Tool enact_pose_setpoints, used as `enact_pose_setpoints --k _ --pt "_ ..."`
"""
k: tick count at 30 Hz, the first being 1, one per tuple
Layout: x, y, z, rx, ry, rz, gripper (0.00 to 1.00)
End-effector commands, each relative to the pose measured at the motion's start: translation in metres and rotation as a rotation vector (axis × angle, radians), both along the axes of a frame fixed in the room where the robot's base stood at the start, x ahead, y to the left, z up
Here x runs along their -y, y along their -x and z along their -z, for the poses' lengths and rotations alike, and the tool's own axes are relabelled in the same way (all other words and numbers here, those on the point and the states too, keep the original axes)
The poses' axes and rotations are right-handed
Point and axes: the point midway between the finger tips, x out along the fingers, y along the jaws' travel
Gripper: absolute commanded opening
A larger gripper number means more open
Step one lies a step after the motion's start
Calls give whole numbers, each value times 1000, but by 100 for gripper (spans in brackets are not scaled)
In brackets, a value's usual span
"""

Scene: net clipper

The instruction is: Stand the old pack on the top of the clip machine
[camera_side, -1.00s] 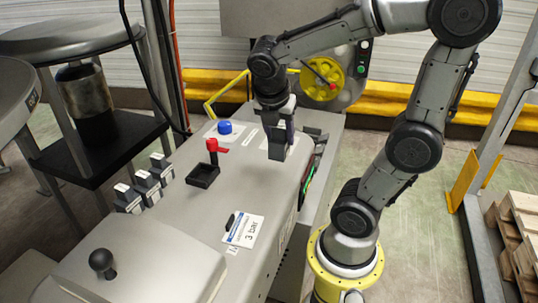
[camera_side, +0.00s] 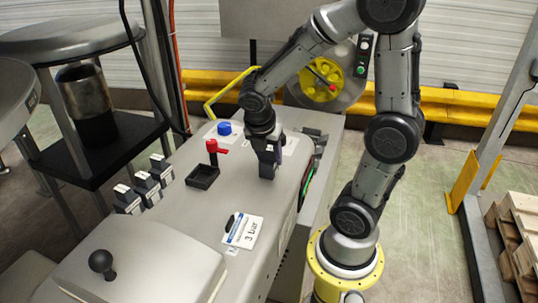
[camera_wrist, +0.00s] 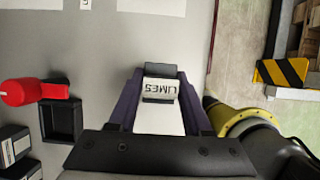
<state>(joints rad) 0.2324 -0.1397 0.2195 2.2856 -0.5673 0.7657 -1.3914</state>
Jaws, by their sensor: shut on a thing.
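The old pack (camera_wrist: 160,88), a small dark block with a white face lettered LIMES, is between the two fingers of my gripper (camera_wrist: 160,76) in the wrist view. In the side view my gripper (camera_side: 267,150) points down over the grey top of the clip machine (camera_side: 235,193), right of the black tray. The pack's dark lower end (camera_side: 268,173) shows below the fingers and looks upright, close to the machine top. I cannot tell whether it touches the surface.
An empty black tray (camera_side: 203,176) and a red-handled lever (camera_side: 217,149) stand left of my gripper. Several similar dark packs (camera_side: 147,186) stand at the machine's left edge. A blue button (camera_side: 224,128) is behind, and a 3 bar label (camera_side: 244,231) lies in front.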

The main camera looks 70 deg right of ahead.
Motion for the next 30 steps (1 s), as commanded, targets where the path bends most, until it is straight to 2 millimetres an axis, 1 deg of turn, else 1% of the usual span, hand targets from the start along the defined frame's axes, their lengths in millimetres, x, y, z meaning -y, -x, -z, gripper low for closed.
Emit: enact_pose_setpoints --k 4,5,6,9,17,20,23,26,30 --pt "0 0 4 1 0 1 0" --pt "0 0 3 1 0 1 54" --pt "0 0 3 1 0 1 62" --pt "0 0 3 1 0 1 79" --pt "0 0 3 0 0 1 79" --pt "0 0 -1 1 1 1 79" --pt "-4 -1 -10 4 2 -1 79" --pt "-11 -1 -27 7 0 -3 79" --pt "-22 -2 -54 8 1 -4 79"
